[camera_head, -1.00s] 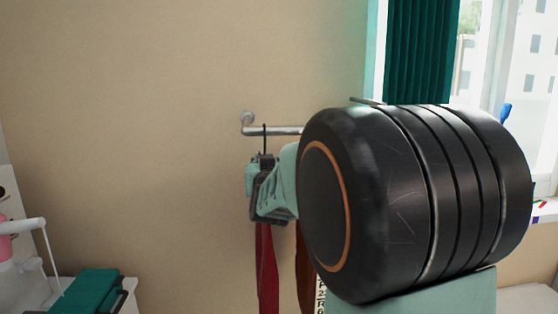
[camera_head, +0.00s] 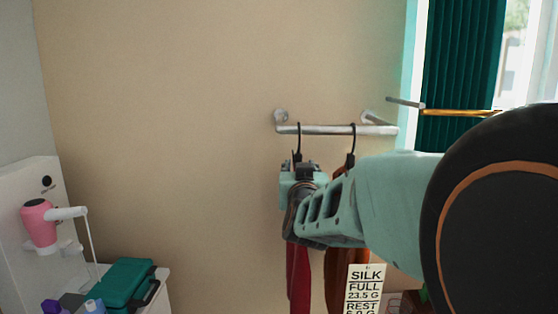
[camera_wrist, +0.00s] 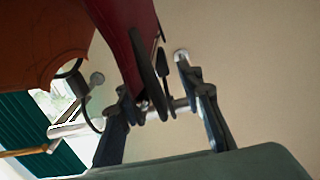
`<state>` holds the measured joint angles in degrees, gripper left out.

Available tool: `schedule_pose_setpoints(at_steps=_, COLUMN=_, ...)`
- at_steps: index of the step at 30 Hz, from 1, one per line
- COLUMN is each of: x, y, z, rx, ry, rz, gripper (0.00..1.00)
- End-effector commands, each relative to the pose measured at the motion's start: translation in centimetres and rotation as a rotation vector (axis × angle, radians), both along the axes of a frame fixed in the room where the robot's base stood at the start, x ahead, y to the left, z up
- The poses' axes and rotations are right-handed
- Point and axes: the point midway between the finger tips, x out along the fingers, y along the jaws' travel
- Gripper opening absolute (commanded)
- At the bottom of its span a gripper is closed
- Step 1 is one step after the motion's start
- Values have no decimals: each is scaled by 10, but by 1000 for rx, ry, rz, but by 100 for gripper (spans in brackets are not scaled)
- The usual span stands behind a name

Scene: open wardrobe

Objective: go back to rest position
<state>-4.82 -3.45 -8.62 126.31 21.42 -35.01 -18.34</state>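My gripper (camera_wrist: 162,108) is open in the wrist view, its two dark fingers well apart. The red garment (camera_wrist: 125,40) and its dark hanger show between and beyond the fingers; I cannot tell whether they touch. In the head view, my gripper (camera_head: 298,172) is beside the red garment's hanger, just below the metal rail (camera_head: 330,129). The red garment (camera_head: 298,275) hangs below it. The brown garment (camera_head: 342,268) hangs to its right, partly hidden by my arm, and fills the upper left of the wrist view (camera_wrist: 40,40).
A white label reading SILK (camera_head: 365,288) stands by the brown garment. A brass-coloured rod (camera_head: 458,112) and green curtain (camera_head: 460,50) are at right. A pink hair dryer (camera_head: 38,222) and green case (camera_head: 125,283) are at lower left. The wall area left of the rail is clear.

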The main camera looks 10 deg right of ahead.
Motion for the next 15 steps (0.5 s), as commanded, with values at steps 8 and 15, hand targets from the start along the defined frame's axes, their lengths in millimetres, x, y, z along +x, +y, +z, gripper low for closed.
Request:
schedule_pose_setpoints(at_steps=8, x=-11, y=3, z=0, rx=1, ry=0, rz=0, gripper=34)
schedule_pose_setpoints(at_steps=15, x=-11, y=3, z=0, rx=0, ry=0, rz=0, gripper=34)
